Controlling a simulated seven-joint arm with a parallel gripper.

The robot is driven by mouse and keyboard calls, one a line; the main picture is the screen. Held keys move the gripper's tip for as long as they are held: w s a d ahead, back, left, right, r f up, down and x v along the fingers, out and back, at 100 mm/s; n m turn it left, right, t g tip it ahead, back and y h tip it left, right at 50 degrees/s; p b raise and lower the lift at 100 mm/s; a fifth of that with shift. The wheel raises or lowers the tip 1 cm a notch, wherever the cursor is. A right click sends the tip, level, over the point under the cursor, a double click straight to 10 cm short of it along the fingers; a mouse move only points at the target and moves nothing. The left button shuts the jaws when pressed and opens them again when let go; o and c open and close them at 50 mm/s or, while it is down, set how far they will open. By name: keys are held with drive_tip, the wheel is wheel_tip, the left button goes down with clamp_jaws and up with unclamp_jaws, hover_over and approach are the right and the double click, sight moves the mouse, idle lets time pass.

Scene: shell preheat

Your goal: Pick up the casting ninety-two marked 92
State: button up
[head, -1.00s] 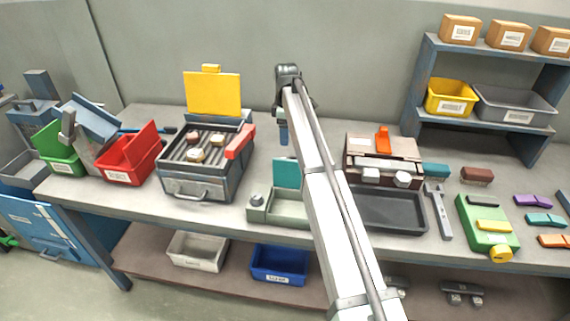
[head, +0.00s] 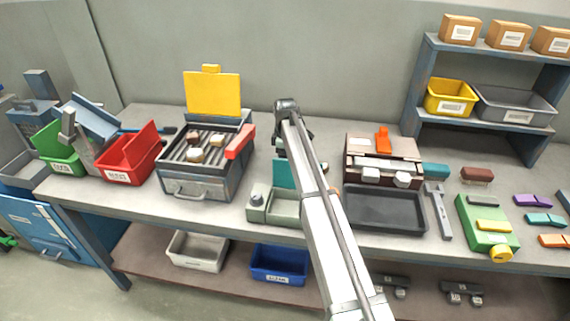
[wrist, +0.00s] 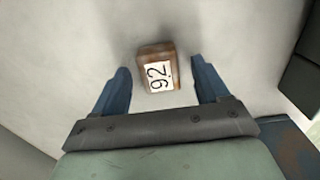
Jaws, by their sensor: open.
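The casting marked 92 (wrist: 158,68) is a small brown block with a white label reading 92. In the wrist view it lies on the grey bench top (wrist: 70,50), between the tips of my gripper (wrist: 159,64). The two blue fingers are open, with a gap on each side of the block. I cannot tell how far the fingertips are above the bench. In the head view my gripper (head: 280,148) is low over the bench behind the green fixture and partly hidden by my arm. I cannot make out the casting there.
A ribbed heater box (head: 202,184) with raised yellow lid (head: 212,93) holds several small blocks. Beside my arm are a green fixture with a teal plate (head: 285,174), a black tray (head: 385,208) and a box with an orange handle (head: 384,140). A red bin (head: 128,157) stands left.

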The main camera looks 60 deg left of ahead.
drive_tip(key=shift+f, duration=0.15)
drive_tip(key=c, duration=1.2)
